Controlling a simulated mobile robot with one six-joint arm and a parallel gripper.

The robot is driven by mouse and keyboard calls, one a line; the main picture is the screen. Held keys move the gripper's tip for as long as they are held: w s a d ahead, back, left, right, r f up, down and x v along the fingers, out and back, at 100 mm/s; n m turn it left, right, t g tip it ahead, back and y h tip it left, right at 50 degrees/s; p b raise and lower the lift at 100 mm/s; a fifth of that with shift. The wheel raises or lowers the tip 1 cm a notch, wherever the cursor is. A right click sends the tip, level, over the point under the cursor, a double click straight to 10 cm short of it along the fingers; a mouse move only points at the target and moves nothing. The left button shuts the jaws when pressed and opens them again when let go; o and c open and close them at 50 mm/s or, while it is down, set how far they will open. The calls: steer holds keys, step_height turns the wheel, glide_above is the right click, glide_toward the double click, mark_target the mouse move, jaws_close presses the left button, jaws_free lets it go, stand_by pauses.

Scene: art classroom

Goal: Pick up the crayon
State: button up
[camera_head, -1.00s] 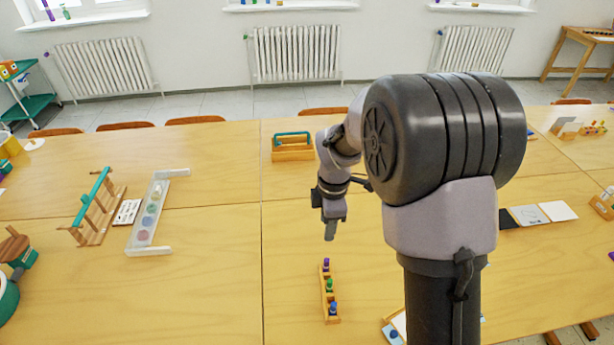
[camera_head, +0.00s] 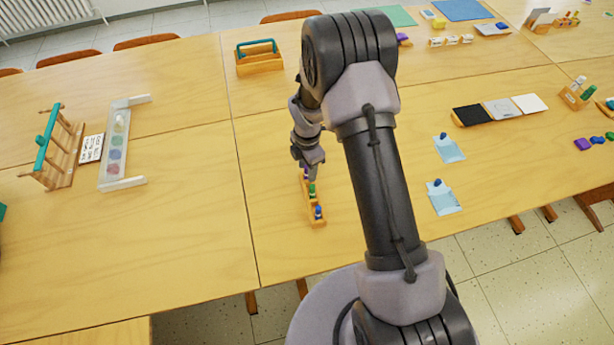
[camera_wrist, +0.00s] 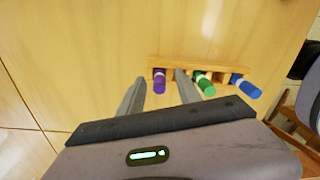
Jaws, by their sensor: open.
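A small wooden holder (camera_wrist: 208,62) carries a purple crayon (camera_wrist: 159,82), a green crayon (camera_wrist: 204,85) and a blue crayon (camera_wrist: 245,87). In the head view the holder (camera_head: 318,222) stands on the table, with the green crayon (camera_head: 311,190) and blue crayon (camera_head: 318,212) visible. My gripper (camera_wrist: 160,83) is open and empty. In the wrist view its fingertips lie either side of the purple crayon, the right one between purple and green. In the head view my gripper (camera_head: 318,176) is at the holder's far end and mostly hides the purple crayon. Touching cannot be told.
A wooden box with a teal handle (camera_head: 258,58) stands behind. A wooden rack (camera_head: 58,150) and a clear tray (camera_head: 116,140) are at left. Blue sheets with small items (camera_head: 443,198) lie to the right. The table (camera_head: 190,230) left of the holder is clear.

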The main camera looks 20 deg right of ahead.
steer(key=shift+f, duration=0.65)
steer(key=shift+r, duration=0.15)
steer(key=shift+c, duration=0.4)
jaws_close()
step_height(320, 180, up, 10)
steer(key=p, duration=0.3)
